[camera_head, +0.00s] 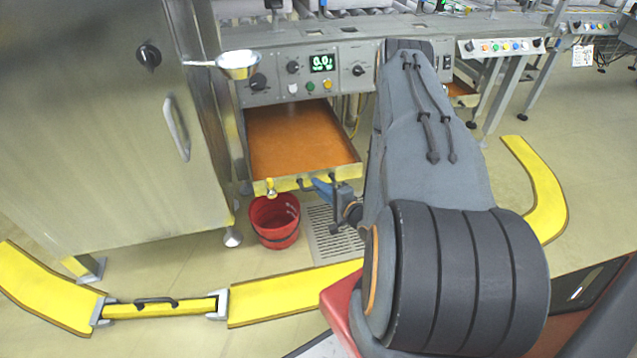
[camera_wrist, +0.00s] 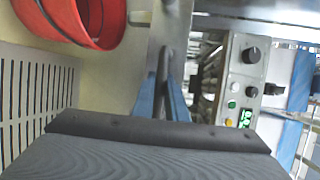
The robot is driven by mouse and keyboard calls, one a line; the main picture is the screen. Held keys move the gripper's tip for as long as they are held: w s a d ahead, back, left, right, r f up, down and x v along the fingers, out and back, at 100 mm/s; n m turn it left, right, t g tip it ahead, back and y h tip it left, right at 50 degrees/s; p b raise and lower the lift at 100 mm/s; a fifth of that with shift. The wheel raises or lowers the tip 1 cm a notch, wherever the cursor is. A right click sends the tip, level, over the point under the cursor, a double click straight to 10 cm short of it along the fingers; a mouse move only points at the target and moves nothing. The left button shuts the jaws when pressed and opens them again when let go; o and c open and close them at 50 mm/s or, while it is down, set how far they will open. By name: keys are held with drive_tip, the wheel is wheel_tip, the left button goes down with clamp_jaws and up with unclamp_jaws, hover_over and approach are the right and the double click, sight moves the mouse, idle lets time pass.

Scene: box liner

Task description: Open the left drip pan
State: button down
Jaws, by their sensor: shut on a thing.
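The left drip pan (camera_head: 300,140) is drawn out from under the control panel, its orange-brown floor showing. Its front rim is yellow and metal, with a small brass tap (camera_head: 270,188) at the left. My gripper (camera_head: 324,188), with blue fingers, is at the right part of the pan's front. In the wrist view my gripper (camera_wrist: 163,92) has its fingers on both sides of the dark handle bar (camera_wrist: 164,66) and is shut on it. My arm hides what lies right of the pan.
A red bucket (camera_head: 274,222) stands on the floor below the pan's front, beside a floor grate (camera_head: 333,236). A metal cabinet (camera_head: 90,130) stands close on the left. Yellow floor barriers (camera_head: 295,290) curve around the area.

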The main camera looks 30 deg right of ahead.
drive_tip(key=c, duration=1.8)
unclamp_jaws()
drive_tip(key=shift+o, duration=0.2)
drive_tip(key=p+v, duration=0.2)
drive_tip(key=v, duration=0.5)
drive_tip(key=shift+s, duration=0.4)
drive_tip(key=shift+s+d, duration=0.1)
